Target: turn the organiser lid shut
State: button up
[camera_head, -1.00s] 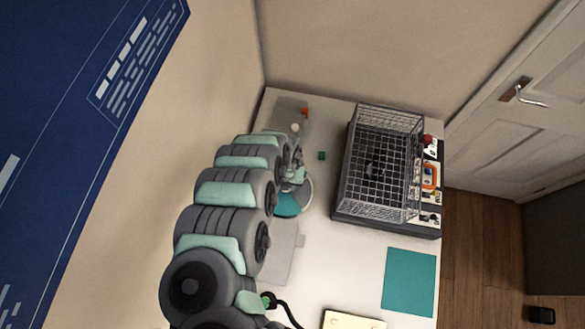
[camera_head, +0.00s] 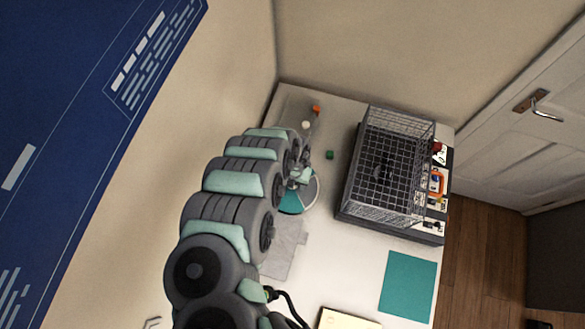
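The organiser looks like the round container (camera_head: 312,200) on the white table, with a teal section showing at its lower left and a pale grey section at its right. My arm covers its left side. My gripper (camera_head: 303,176) is over the upper part of this round container. The gripper is small and partly hidden by my arm, so I cannot tell whether its fingers are open or shut, or whether they touch the lid.
A wire cage on a dark base (camera_head: 350,210) stands to the right, with an orange-framed device (camera_head: 437,183) beside it. A small green cube (camera_head: 330,155) lies near the gripper. A grey sheet (camera_head: 283,250), a teal mat (camera_head: 408,285) and a cream board (camera_head: 347,320) lie nearer.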

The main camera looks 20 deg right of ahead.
jog(key=shift+r, duration=0.1)
notch_tip(320, 180, up, 11)
jog(key=p, duration=0.7)
jog(key=shift+p, duration=0.3)
jog(key=shift+f, duration=0.2)
